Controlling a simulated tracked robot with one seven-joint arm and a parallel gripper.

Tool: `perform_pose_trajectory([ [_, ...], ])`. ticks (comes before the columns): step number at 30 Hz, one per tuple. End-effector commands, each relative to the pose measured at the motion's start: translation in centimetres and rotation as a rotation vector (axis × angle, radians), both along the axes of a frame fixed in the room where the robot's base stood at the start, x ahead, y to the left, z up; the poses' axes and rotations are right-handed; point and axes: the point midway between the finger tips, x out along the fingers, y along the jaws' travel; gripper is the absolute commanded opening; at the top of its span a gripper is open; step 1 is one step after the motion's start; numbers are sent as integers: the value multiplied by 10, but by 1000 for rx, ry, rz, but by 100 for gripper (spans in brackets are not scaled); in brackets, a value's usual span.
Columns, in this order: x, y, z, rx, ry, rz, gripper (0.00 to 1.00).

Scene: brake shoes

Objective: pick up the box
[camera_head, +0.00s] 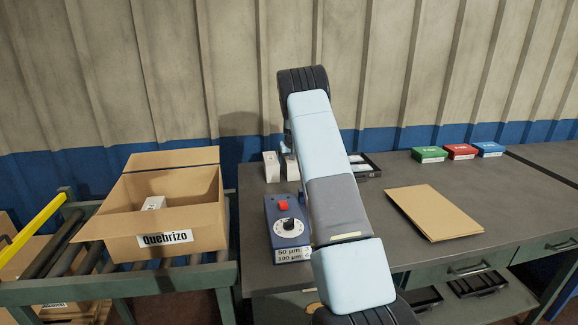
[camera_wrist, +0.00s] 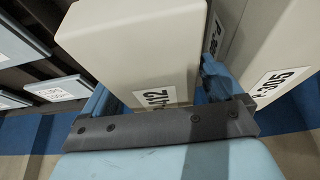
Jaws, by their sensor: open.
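In the wrist view, a pale box (camera_wrist: 135,45) with a white label ending in 412 stands between the fingers of my gripper (camera_wrist: 155,95). One blue finger is on its left and one on its right; the jaws are open, and I cannot tell whether they touch it. A second pale box (camera_wrist: 275,45), labelled P-305, is close on the right. In the head view, two pale boxes stand at the back of the bench, one on the left (camera_head: 271,167) and one beside it (camera_head: 290,167). My arm hides most of the gripper there.
An open cardboard carton (camera_head: 195,236) marked Quebrizo, with a small white box (camera_head: 154,203) inside, sits on the roller conveyor at left. A blue control box (camera_head: 287,222) stands in front of the pale boxes. A brown flat folder (camera_head: 434,212) lies at right.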

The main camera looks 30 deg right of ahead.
Motion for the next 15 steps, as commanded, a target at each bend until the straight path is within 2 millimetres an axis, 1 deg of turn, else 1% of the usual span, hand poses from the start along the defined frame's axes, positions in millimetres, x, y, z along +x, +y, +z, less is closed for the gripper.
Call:
perform_pose_trajectory([
  [15,0,0,-3,1,0,0,94],
])
